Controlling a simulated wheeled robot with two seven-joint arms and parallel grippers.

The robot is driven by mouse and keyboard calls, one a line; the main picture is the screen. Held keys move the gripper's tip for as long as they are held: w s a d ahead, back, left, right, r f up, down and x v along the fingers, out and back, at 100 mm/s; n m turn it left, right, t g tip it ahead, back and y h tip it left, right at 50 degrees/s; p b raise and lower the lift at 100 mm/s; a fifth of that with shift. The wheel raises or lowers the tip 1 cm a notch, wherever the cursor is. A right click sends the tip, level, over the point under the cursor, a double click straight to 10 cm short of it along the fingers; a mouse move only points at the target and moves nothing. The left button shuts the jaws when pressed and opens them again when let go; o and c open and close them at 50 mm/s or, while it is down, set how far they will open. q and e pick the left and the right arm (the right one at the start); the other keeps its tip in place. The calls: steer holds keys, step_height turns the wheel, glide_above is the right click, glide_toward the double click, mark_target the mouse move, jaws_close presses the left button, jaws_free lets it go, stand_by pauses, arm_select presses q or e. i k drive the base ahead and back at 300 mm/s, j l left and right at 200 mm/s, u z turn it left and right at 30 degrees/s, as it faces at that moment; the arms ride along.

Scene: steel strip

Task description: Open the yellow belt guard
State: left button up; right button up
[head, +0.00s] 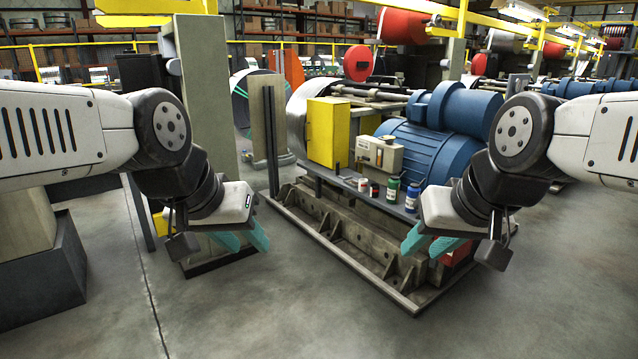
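The yellow belt guard (328,133) is an upright box at the left end of the machine, left of the blue motor (430,145). It looks shut, with no gap visible at its edges. My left gripper (243,240) is in front and to the left of the guard, lower in the picture, with its teal fingers apart and nothing between them. My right gripper (431,244) is in front of the machine base, to the right of the guard, with teal fingers apart and empty. Neither gripper touches the guard.
Several small bottles (393,189) stand on the dark ledge in front of a beige unit (379,153). The machine's steel base frame (340,236) juts toward me. A grey-green post (203,90) stands behind my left arm. The floor (270,310) in front is clear.

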mark_target(320, 114)
steer(key=i+u, duration=0.2)
steer(key=i, duration=2.25)
steer(key=i+u, duration=0.15)
steer(key=i, duration=0.4)
steer(key=i+l+u, duration=0.2)
steer(key=i, duration=0.3)
steer(key=i+l+u, duration=0.15)
steer(key=i, duration=0.35)
steer(key=i+l+u, duration=0.2)
steer(key=i, duration=0.3)
steer(key=i+l+u, duration=0.15)
steer(key=i+l, duration=0.3)
steer(key=i, duration=0.05)
